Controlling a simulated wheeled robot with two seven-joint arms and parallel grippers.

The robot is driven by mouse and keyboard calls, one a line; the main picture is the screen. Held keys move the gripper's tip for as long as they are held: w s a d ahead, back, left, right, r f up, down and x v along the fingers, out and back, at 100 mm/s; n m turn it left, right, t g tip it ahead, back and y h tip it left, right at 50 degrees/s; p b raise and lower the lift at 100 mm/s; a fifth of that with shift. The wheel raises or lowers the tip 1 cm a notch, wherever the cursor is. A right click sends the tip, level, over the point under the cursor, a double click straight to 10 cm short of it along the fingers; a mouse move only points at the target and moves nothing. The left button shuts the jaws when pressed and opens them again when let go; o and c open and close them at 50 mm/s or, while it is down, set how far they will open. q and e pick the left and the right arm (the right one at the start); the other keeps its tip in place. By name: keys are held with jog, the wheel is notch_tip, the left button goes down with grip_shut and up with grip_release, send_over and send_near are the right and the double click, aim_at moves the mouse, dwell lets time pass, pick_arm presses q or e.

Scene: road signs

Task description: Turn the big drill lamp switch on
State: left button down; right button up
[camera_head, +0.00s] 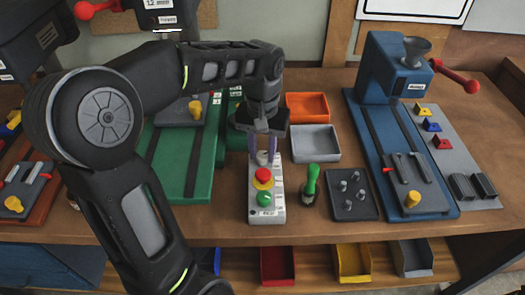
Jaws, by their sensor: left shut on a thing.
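A light grey control box (281,206) stands on the wooden bench in the middle of the view. It carries a red button on a yellow ring (263,178), a green button (264,198) and a small grey switch knob (263,157) at its far end. My left gripper (263,153) points down over this far end, with its two purple-grey fingers on either side of the knob, shut on it. The fingers and gripper body partly hide the knob, so its turned position cannot be told. My right gripper is not in view.
A green base (185,178) lies left of the box, partly behind my left arm. An orange tray (307,106), a grey tray (315,144), a green-handled tool (311,184) and a dark peg plate (351,193) are to the right. A blue machine (385,70) stands farther right.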

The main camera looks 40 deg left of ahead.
aim_at(263, 155)
pick_arm(q)
jog(key=shift+n, duration=0.9)
jog(key=c, duration=1.3)
grip_release()
jog(key=shift+r, duration=0.15)
notch_tip(263, 155, up, 8)
jog(key=shift+f, duration=0.2)
